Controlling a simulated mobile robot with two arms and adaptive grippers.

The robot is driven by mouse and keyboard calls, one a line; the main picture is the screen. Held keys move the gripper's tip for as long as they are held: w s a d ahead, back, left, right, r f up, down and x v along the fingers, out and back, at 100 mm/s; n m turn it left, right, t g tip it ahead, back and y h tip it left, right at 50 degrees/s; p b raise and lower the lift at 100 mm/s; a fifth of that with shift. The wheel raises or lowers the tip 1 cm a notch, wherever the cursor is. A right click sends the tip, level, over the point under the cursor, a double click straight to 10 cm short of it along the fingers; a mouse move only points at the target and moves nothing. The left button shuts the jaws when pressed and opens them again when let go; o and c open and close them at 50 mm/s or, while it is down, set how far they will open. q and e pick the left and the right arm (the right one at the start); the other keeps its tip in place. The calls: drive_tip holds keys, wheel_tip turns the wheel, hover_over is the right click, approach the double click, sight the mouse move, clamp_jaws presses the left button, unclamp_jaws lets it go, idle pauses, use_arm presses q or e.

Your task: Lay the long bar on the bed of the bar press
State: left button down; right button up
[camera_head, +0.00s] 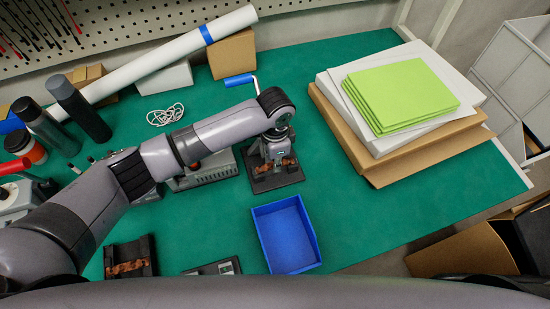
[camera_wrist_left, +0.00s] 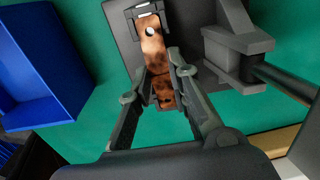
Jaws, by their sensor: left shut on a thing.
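My left gripper (camera_head: 277,150) is over the bar press (camera_head: 262,185), a dark base plate with a grey body and a blue-handled lever (camera_head: 240,80). In the left wrist view my left gripper (camera_wrist_left: 164,82) is shut on a copper bar (camera_wrist_left: 153,45), taken as the long bar, with a hole near its far end. The bar lies over the press, its far end at a grey bracket (camera_wrist_left: 140,12) on the dark plate (camera_wrist_left: 112,28). I cannot tell whether it touches the bed. In the head view copper (camera_head: 290,162) shows beside the fingers. My right gripper is not in view.
A blue tray (camera_head: 287,238) stands in front of the press. A black holder with copper-coloured pieces (camera_head: 128,267) is at the front left. A grey device (camera_head: 215,170) is left of the press. Boards with green sheets (camera_head: 400,92) are at the right.

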use_arm(q)
drive_tip(key=c, duration=1.4)
unclamp_jaws()
drive_tip(key=shift+r+p, duration=1.55)
drive_tip(key=shift+p, duration=0.5)
wheel_tip(320, 180, up, 10)
drive_tip(key=p, duration=1)
drive_tip(key=shift+p, duration=0.4)
